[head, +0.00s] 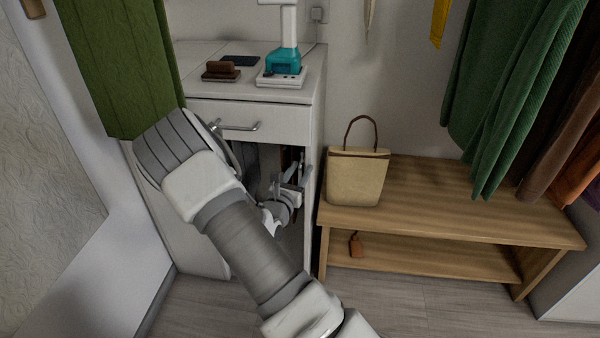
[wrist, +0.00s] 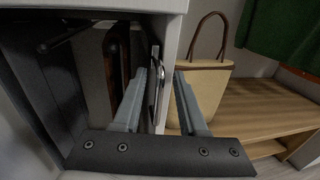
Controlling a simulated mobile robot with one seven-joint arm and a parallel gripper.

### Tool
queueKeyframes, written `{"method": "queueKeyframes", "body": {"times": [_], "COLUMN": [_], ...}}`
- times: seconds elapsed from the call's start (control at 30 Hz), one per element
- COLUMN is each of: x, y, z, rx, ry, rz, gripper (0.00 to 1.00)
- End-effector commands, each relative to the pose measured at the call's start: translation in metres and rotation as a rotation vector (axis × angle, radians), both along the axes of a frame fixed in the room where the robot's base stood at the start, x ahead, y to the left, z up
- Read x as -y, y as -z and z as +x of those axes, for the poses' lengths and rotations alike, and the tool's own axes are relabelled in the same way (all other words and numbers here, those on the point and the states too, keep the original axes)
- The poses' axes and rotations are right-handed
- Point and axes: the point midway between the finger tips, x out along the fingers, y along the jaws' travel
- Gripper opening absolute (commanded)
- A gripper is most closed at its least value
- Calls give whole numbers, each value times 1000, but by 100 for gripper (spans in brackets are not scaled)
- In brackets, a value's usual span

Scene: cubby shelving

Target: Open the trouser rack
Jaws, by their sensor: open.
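The trouser rack is in the open cabinet below the drawer. In the wrist view, dark bars and a brown hanging piece (wrist: 117,55) show inside it, with a slim metal handle-like part (wrist: 158,78) by the cabinet's right side panel. In the head view my arm hides much of the opening. My gripper (head: 292,178) is open at the opening's right side. In the wrist view its fingers (wrist: 160,76) stand either side of the metal part and the panel edge. I cannot tell whether either finger touches them.
The white cabinet has a closed drawer with a bar handle (head: 240,127) above the opening. A wooden bench (head: 450,220) stands close on the right, with a beige bag (head: 357,178) on it. Green clothing (head: 520,90) hangs over the bench. Floor shows in front.

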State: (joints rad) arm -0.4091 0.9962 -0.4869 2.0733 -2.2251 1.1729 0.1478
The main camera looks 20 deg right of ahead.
Motion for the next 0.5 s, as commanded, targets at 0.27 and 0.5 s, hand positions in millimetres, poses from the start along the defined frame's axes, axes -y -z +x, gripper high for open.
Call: {"method": "queueKeyframes", "body": {"times": [0.27, 0.5], "x": [0, 0], "y": [0, 0], "z": [0, 0], "rx": [0, -1], "ry": [0, 0], "rz": [0, 1], "gripper": [25, 0]}}
